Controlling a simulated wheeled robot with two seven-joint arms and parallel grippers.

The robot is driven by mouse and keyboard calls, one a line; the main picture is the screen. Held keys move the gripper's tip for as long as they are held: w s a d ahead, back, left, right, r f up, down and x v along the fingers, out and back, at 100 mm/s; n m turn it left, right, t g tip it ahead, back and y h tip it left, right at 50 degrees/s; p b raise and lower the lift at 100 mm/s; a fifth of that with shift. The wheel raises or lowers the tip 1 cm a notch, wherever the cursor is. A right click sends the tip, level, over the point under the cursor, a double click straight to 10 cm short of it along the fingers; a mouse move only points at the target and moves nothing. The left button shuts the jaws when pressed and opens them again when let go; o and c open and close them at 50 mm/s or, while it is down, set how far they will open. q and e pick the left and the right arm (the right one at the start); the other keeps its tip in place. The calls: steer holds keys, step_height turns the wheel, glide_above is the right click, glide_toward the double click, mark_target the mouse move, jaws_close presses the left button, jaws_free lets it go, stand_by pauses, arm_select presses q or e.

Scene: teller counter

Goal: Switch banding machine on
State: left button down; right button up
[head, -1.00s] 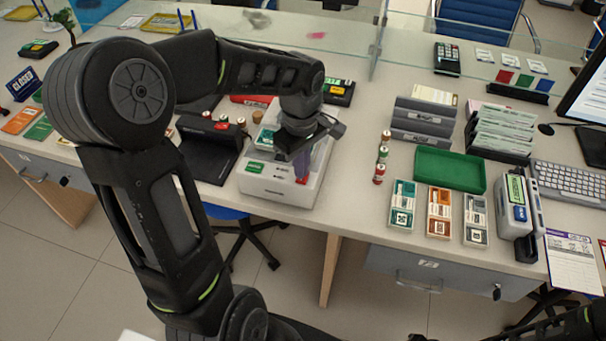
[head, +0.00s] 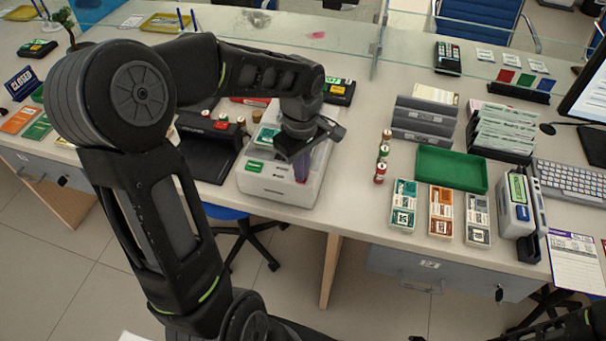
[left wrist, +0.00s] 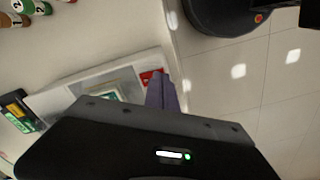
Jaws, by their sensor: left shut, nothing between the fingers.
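A white, boxy machine (head: 262,187) stands at the counter's front edge in the head view, with a green label on its front; I take it to be the banding machine. My left gripper (head: 303,174) is over its right part, with purple fingers pointing down, shut and empty. In the left wrist view, the fingers (left wrist: 166,90) are beside a small red part (left wrist: 150,76) on the pale machine (left wrist: 112,73). Whether they touch it I cannot tell. The gripper body hides much of the machine there. My right gripper does not show clearly.
A black device (head: 207,150) stands close to the left of the white machine. Small coin rolls (head: 383,160) stand to its right, then a green tray (head: 450,169) and a grey-white counting device (head: 517,210). A glass screen (head: 345,50) runs behind. Bare counter lies right of the gripper.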

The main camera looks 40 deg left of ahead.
arm_select(q)
steer(key=shift+f, duration=0.2)
steer(key=shift+r+p, duration=2.3)
steer(key=shift+r, duration=1.25)
